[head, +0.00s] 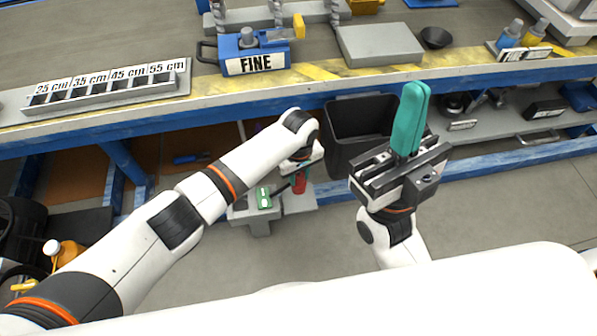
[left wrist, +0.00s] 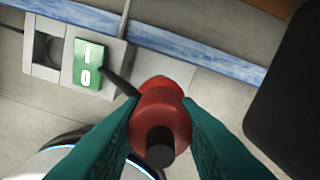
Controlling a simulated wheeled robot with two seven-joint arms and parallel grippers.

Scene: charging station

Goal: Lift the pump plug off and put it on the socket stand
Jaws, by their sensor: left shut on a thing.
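The red pump plug (head: 299,183) is low beneath the bench in the head view. It fills the middle of the left wrist view (left wrist: 160,103), with a dark round end facing the camera. My left gripper (head: 302,165) reaches down to it, and its teal fingers are shut on it from both sides. A dark cable or rod runs from the plug towards a green I/O switch (left wrist: 88,65). A grey socket with a round recess (left wrist: 50,52) is left of the switch; I cannot tell which part is the socket stand. My right gripper (head: 410,118) points upward, its teal fingers together and empty.
A blue-edged workbench (head: 330,82) spans the head view above my left gripper. A black bin (head: 360,120) stands right of my left gripper and also shows in the left wrist view (left wrist: 292,100). The grey floor at the right is clear.

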